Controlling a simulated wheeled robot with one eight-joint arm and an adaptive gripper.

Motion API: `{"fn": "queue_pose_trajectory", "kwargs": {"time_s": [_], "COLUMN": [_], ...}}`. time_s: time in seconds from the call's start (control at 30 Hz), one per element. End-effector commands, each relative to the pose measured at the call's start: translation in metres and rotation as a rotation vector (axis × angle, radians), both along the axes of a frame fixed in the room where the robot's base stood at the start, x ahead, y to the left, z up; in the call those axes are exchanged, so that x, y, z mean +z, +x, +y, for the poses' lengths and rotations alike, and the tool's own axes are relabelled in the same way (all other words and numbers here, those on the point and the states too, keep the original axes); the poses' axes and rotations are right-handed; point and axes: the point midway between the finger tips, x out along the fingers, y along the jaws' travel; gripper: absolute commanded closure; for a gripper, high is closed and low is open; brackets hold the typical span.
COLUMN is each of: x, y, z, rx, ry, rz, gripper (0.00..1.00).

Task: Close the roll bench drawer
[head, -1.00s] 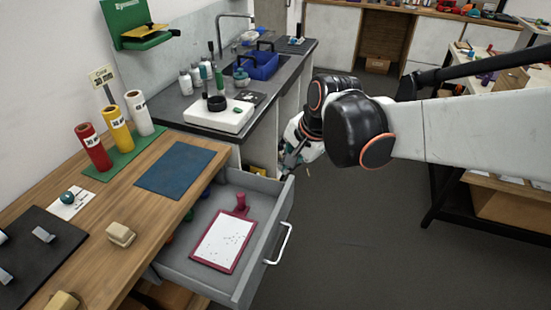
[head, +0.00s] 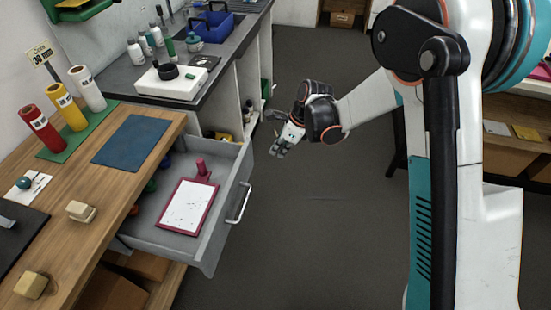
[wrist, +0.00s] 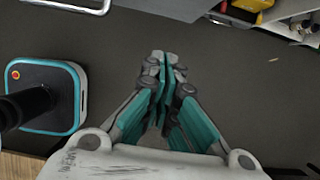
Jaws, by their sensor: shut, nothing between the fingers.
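The roll bench drawer (head: 213,238) is grey and stands pulled out from under the wooden bench (head: 60,220). Its metal handle (head: 239,203) is on the front panel, facing right. A red-framed white board (head: 188,206) and a dark red roller-like piece (head: 201,170) lie inside. My gripper (head: 278,150) is shut and empty, to the right of the drawer's far corner and apart from it. In the wrist view my gripper (wrist: 163,62) points over bare floor, and the handle (wrist: 85,5) shows at the top left edge.
The bench holds red (head: 40,128), yellow (head: 66,107) and white (head: 87,88) rolls, a blue mat (head: 131,142) and small blocks. A grey-topped counter (head: 215,70) with open cabinets stands beyond. The floor (head: 310,230) right of the drawer is clear.

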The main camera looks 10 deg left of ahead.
Motion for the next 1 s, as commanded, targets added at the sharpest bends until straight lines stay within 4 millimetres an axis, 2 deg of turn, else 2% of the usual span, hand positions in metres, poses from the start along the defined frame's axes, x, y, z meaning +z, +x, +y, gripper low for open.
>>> {"fn": "queue_pose_trajectory", "kwargs": {"time_s": [0.17,0.6,0.8,1.0], "x": [-0.018,-0.097,-0.093,-0.092], "y": [0.001,0.003,0.005,0.006], "z": [0.007,0.038,0.066,0.076], "rx": [0.000,0.002,0.003,0.001], "ry": [0.000,0.000,0.000,0.000], "rz": [0.001,-0.001,0.000,0.000], "gripper": [1.00,1.00,1.00,1.00]}}
